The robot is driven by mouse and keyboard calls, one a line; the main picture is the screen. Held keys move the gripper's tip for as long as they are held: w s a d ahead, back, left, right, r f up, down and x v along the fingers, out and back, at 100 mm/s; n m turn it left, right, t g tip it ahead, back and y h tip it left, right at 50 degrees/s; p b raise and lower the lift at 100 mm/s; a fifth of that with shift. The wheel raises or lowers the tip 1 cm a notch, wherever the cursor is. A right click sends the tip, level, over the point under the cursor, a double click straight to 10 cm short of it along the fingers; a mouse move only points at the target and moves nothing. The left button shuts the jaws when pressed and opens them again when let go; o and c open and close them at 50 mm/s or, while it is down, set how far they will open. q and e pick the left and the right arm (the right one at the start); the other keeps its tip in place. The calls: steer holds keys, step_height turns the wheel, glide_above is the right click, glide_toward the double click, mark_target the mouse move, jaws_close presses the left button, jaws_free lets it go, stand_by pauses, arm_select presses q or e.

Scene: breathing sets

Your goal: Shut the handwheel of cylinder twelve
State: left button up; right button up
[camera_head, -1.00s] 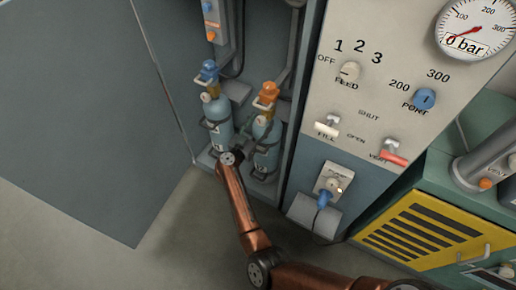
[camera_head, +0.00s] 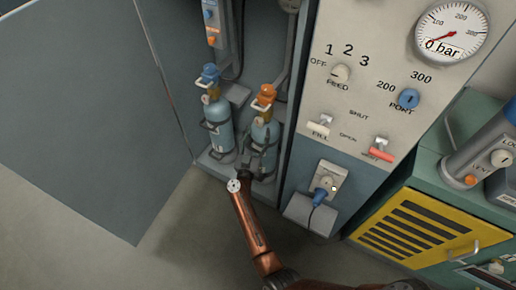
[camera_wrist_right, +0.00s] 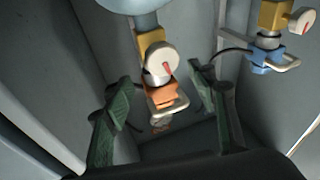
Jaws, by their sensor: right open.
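Two light-blue cylinders stand side by side in a cabinet bay. The left cylinder (camera_head: 220,128) has a blue handwheel (camera_head: 210,72); the right cylinder (camera_head: 260,133) has an orange handwheel (camera_head: 265,94). I can read no number on either. My right gripper (camera_head: 261,152) is in front of the right cylinder's body, below its orange handwheel. In the right wrist view its green fingers (camera_wrist_right: 165,110) are open and apart, with the orange handwheel (camera_wrist_right: 160,97) showing between them; contact cannot be told. The blue handwheel (camera_wrist_right: 273,60) is off to the right there. My left gripper is out of view.
A blue plug (camera_head: 320,195) sits in a socket below. A green cabinet with a yellow vent (camera_head: 415,230) stands right. The floor at front left is clear.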

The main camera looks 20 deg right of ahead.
steer(key=n+t+y, duration=0.1)
steer(key=s+f+t+y, duration=0.1)
steer(key=shift+d+f+n+y, duration=0.15)
steer(key=shift+n+y, duration=0.15)
steer(key=shift+n, duration=0.1)
steer(key=shift+s+a+f+n+t+y+p, duration=0.2)
steer(key=shift+s+a+f+n+y, duration=0.3)
steer(key=shift+y, duration=0.4)
steer(key=shift+s+a+f+n+t+y+p, duration=0.15)
steer(key=shift+s+f+n+t+y, duration=0.25)
steer(key=shift+f+n+y, duration=0.4)
steer(key=shift+s+a+f+n+t+y+p, duration=0.15)
steer(key=shift+s+a+f+n+y, duration=0.35)
steer(key=shift+y, duration=0.5)
steer(key=shift+d+f, duration=0.1)
steer(key=shift+d, duration=0.05)
